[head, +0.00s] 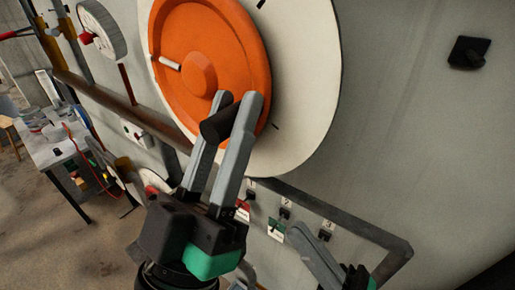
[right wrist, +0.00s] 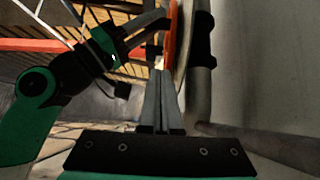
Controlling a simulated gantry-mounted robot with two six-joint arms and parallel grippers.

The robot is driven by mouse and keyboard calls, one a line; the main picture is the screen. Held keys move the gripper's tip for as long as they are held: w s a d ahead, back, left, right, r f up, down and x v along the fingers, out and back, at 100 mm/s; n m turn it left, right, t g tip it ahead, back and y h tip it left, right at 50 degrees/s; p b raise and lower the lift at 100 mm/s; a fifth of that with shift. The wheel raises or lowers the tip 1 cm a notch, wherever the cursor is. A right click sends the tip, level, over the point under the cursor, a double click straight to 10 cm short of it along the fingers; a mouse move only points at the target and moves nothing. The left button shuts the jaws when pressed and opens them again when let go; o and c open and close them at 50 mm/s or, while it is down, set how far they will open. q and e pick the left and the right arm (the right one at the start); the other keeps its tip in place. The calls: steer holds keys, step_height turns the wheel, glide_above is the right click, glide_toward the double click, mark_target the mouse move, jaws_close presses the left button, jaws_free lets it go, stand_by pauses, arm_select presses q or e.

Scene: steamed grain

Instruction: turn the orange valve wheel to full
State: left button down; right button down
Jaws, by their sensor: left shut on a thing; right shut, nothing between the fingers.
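The orange valve wheel (head: 225,50) is mounted on a round cream dial plate (head: 308,75) on the grey wall. The wheel has a raised hub and a short white bar at its left. My left gripper (head: 228,108) is shut on the wheel's black handle (head: 214,128), near the lower rim. In the right wrist view the wheel (right wrist: 172,35) shows edge-on, with my left gripper (right wrist: 150,30) against it. My right gripper (head: 303,235) is low at right, below the dial, shut and empty; its closed fingers (right wrist: 160,88) show in the right wrist view.
Small labelled switches (head: 285,213) and a dark pipe (head: 345,222) run below the dial. A white gauge with a red knob (head: 101,30) is at upper left. A black switch (head: 468,52) is at right. A cluttered workbench (head: 48,150) stands at far left.

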arm_select(q)
steer(key=shift+s+r, duration=0.1)
steer(key=shift+r, duration=0.05)
arm_select(e)
steer(key=x, duration=0.4)
steer(key=s+d+r+x, duration=0.1)
steer(key=x, duration=0.3)
steer(key=r+x, duration=0.1)
steer(key=x, duration=0.4)
steer(key=shift+s+d+r, duration=0.1)
steer(key=shift+s+d, duration=0.05)
steer(key=shift+d, duration=0.2)
steer(key=shift+s+d+r, duration=0.1)
steer(key=shift+d+r, duration=0.05)
steer(key=shift+r, duration=0.7)
arm_select(q)
steer(key=c, duration=0.8)
jaws_free()
steer(key=shift+f, duration=0.2)
steer(key=shift+o, duration=0.7)
arm_select(e)
steer(key=shift+f, duration=0.1)
